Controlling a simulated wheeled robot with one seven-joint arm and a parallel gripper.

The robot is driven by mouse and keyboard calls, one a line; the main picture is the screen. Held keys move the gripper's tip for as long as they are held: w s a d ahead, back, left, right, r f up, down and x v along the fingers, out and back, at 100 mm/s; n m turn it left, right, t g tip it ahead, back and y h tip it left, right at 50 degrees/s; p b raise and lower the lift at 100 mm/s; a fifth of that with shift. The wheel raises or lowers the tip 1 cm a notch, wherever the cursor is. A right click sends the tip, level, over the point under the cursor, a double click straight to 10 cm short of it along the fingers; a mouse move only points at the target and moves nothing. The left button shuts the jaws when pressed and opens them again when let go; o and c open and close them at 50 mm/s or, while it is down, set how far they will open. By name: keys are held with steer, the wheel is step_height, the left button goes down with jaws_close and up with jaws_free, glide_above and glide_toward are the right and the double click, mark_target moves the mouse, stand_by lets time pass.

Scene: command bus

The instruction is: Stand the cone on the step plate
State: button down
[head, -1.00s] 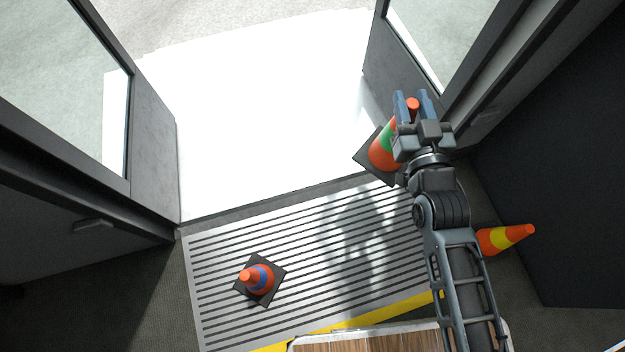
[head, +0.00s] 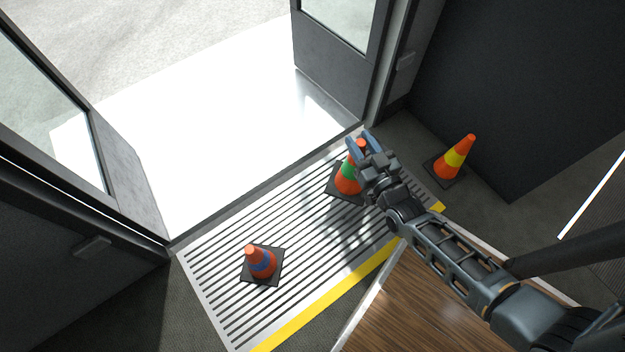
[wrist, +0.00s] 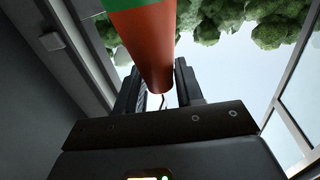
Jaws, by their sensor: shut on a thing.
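My gripper (head: 363,140) is shut on the upper part of an orange cone with a green band (head: 346,183). The cone is close to upright, with its black square base downward. In the head view it appears over the far right part of the ribbed step plate (head: 213,290); I cannot tell whether its base touches the plate. In the wrist view the cone (wrist: 143,45) lies between the two fingers, its base out of the picture.
An orange cone with a blue band (head: 261,264) stands on the plate's near left part. A cone with a yellow band (head: 456,160) stands on the dark floor to the right. Open door leaves (head: 335,70) flank the bright doorway. A yellow strip (head: 325,298) edges the plate.

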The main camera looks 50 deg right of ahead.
mark_target(349, 181)
steer(key=s+d+f+m+g+h, duration=0.1)
steer(key=s+d+f+m+h, duration=0.2)
steer(key=s, duration=0.6)
steer(key=shift+n+g, duration=0.3)
steer(key=shift+n, duration=0.3)
steer(key=w+a+f+b, duration=0.1)
steer(key=w+a+f, duration=0.1)
steer(key=w+a+f+b, duration=0.2)
steer(key=w, duration=0.1)
steer(key=w+a+f+b, duration=0.1)
steer(key=w+a+f, duration=0.1)
steer(key=w, duration=0.1)
steer(key=shift+a+f, duration=0.25)
steer(key=shift+f, duration=0.1)
step_height(349, 181, down, 4)
steer(key=b, duration=0.3)
steer(key=shift+w+a, duration=0.1)
steer(key=shift+w, duration=0.05)
steer(key=c, duration=1.1)
jaws_free()
steer(key=shift+f, duration=0.1)
steer(key=o, duration=0.4)
